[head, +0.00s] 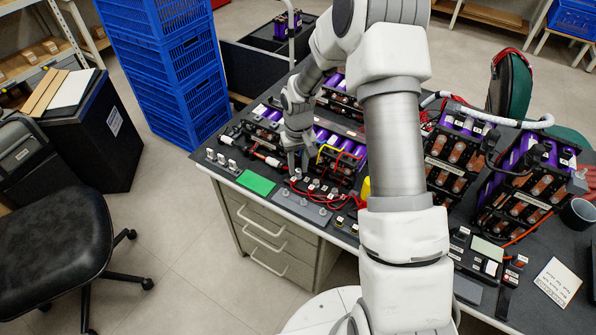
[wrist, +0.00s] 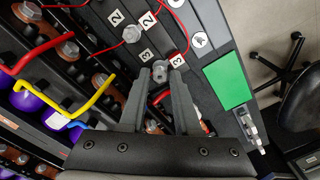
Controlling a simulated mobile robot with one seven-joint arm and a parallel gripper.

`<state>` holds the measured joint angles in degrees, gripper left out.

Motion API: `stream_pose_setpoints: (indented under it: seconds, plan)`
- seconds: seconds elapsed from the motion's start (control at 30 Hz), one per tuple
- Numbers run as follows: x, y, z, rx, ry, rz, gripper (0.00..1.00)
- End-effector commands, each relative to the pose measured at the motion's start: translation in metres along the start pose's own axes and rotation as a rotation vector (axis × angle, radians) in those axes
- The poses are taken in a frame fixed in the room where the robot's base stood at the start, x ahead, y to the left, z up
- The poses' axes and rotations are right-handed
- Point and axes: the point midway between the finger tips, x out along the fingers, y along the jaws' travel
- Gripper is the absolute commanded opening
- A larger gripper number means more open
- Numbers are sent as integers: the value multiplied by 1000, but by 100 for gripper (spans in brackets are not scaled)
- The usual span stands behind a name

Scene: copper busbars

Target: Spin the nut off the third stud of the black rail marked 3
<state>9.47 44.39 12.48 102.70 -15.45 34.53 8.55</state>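My gripper (wrist: 160,82) is open in the wrist view, its two grey fingers apart. A grey hex nut on a stud (wrist: 160,68) shows in the gap near the fingertips, beside white labels marked 3 (wrist: 145,55). Another stud (wrist: 152,127) shows lower down between the fingers. The black rail under them is partly hidden by the fingers, and I cannot tell which stud is the third. In the head view my gripper (head: 298,162) points down over the left part of the bench, close to the studs and wires; its fingertips are hard to make out there.
Battery modules with copper busbars (head: 447,150) crowd the bench. Red, yellow and blue wires (wrist: 89,97) arch near the gripper. A green pad (wrist: 228,80) lies on the bench; it also shows in the head view (head: 256,182). A black chair (head: 55,245) stands at the left.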

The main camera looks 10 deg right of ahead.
Motion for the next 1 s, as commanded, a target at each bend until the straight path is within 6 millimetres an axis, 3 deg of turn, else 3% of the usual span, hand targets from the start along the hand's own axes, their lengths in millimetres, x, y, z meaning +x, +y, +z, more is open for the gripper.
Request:
stream_pose_setpoints:
  seconds: [0.17,0.63,0.93,1.0]
  plan:
    - [2,0,0,77,1,2,31]
    - [0,0,0,782,0,1,31]
    - [0,0,0,856,-1,0,31]
    - [0,0,0,855,-1,0,22]
